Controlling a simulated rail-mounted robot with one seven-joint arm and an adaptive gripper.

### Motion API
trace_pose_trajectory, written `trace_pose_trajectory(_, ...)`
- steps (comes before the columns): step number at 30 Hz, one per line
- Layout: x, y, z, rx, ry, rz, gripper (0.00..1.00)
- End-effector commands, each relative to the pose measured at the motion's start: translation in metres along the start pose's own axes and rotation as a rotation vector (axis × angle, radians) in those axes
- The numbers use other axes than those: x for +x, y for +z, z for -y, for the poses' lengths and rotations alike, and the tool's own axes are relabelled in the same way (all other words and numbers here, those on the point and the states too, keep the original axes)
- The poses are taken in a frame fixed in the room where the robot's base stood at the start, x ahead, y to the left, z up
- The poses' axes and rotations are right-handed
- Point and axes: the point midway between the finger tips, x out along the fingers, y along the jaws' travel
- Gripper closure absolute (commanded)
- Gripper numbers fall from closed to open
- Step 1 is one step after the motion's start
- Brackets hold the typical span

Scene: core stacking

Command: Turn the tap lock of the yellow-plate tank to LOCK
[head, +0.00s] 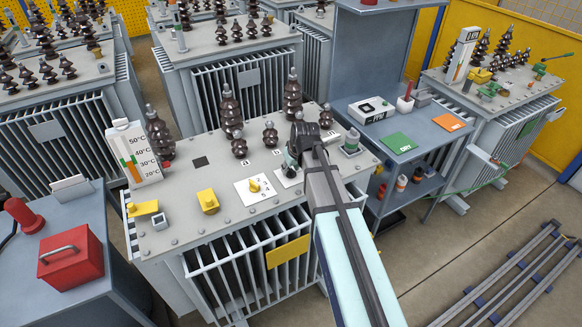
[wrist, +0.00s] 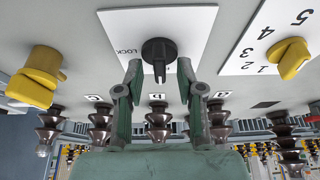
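The tank (head: 215,225) with a yellow plate (head: 288,252) on its front stands in the middle of the head view. Its tap lock is a black knob (wrist: 158,50) on a white plate (wrist: 195,20) in the wrist view. The word LOCK is printed left of the knob; the knob's narrow end points toward the picture bottom, not at the word. My gripper (wrist: 158,78) is open, with one green fingertip on each side of the knob's narrow end and visible gaps. In the head view, my gripper (head: 291,160) hides the knob; the white plate (head: 287,179) partly shows.
A yellow selector knob (wrist: 291,58) on a numbered plate sits right of the lock. Another yellow knob (wrist: 38,75) is at left. Brown insulators (head: 231,108) stand behind the gripper on the lid. A grey shelf (head: 365,75) stands at right, a red toolbox (head: 70,257) at left.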

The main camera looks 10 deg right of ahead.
Motion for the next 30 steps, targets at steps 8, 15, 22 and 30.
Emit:
trace_pose_trajectory(8,-0.0002,0.0000,0.0001,0.000,0.000,0.000,1.00)
trace_pose_trajectory(15,-0.0002,0.0001,0.0002,0.003,0.001,0.000,1.00)
trace_pose_trajectory(22,0.0002,0.0002,0.0007,0.049,0.020,0.000,1.00)
trace_pose_trajectory(30,0.0007,0.0002,0.0009,0.206,0.086,0.000,1.00)
